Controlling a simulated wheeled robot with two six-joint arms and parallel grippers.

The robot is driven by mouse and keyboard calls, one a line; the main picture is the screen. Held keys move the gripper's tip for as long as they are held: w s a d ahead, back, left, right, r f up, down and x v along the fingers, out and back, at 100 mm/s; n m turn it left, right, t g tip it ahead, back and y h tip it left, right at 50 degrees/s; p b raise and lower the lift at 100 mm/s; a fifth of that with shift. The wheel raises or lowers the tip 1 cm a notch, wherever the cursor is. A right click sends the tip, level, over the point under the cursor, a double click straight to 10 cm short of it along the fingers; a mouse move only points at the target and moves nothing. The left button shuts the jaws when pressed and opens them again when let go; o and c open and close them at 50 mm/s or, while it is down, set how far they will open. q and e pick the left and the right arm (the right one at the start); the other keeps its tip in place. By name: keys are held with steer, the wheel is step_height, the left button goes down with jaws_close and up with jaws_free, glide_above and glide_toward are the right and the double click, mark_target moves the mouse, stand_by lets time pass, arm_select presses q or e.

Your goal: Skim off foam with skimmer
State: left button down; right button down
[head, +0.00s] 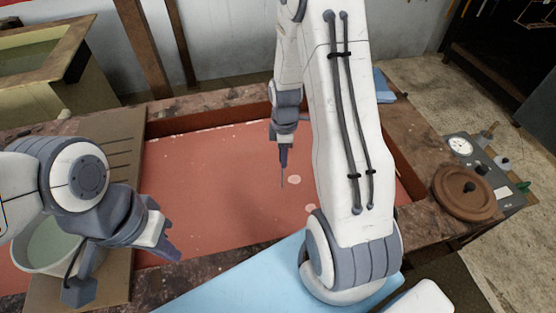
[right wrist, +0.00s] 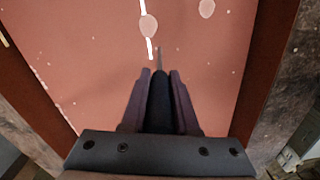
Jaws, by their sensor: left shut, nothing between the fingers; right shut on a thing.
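The vat (head: 150,126) holds flat red liquid (head: 210,180). A pale oval foam patch (head: 294,179) floats near its middle, and a second patch (head: 310,208) lies closer, beside my right arm. The right wrist view shows two foam patches (right wrist: 148,27) and small white specks. My right gripper (head: 283,150) is shut on a dark, thin-ended tool, seemingly the skimmer (right wrist: 159,95), pointing down over the liquid just left of the first patch. I cannot tell whether its tip touches the surface. My left gripper (head: 172,252) is shut and empty, above the vat's near left part.
A pale bucket (head: 20,262) of greenish liquid stands at left, partly behind my left arm. Blue cloth (head: 215,285) covers the front edge. A round brown lid (head: 463,192) and gauge box (head: 480,150) are at right.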

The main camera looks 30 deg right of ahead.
steer(key=shift+w+d, duration=1.45)
steer(key=shift+d, duration=1.65)
steer(key=s+a, duration=0.1)
steer(key=s, duration=1.1)
steer(key=shift+a, duration=0.25)
step_height(320, 180, up, 14)
steer(key=p, duration=1.3)
steer(key=shift+r, duration=0.15)
stand_by(1.4)
